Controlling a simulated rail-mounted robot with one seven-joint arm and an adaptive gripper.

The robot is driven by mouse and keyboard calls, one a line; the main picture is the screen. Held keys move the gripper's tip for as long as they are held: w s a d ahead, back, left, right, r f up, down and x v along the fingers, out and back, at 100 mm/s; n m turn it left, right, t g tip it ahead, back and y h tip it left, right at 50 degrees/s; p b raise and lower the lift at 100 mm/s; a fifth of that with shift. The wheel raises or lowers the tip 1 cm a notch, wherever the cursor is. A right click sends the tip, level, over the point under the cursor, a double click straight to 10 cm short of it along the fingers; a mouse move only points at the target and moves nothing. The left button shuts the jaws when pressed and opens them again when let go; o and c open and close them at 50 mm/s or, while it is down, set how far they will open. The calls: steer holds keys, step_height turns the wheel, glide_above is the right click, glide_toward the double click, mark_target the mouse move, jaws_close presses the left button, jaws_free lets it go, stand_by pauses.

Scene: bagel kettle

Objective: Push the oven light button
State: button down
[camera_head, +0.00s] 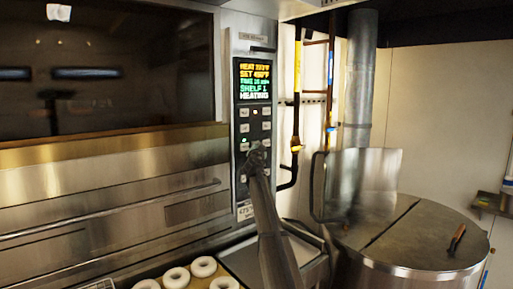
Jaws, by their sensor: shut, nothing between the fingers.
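The oven's control panel (253,105) is a tall narrow strip to the right of the dark oven window. Its screen (256,79) shows yellow and green text, including "HEAT", "SET", "SHELF 1" and "HEATING". Several small grey buttons (243,128) sit in rows below the screen. One small green light (244,140) glows at the left of a lower row. The labels are too small to read, so I cannot tell which is the oven light button. My gripper (257,152) is shut and empty, in front of the lower buttons and hiding some. I cannot tell whether it touches the panel.
The oven door handle (110,211) runs along the left. Several pale bagels (176,277) lie on a board at the bottom. A large round steel kettle (415,240) with a flat lid stands at the right. Pipes with yellow sections (297,70) rise just right of the panel.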

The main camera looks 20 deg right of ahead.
stand_by(0.3)
steer(key=shift+s+d+b, duration=0.2)
steer(key=shift+s+b, duration=0.25)
steer(key=shift+s, duration=0.1)
steer(key=s+d, duration=0.1)
steer(key=s, duration=0.4)
steer(key=shift+s+d+b, duration=0.35)
steer(key=shift+s+d, duration=0.05)
stand_by(0.4)
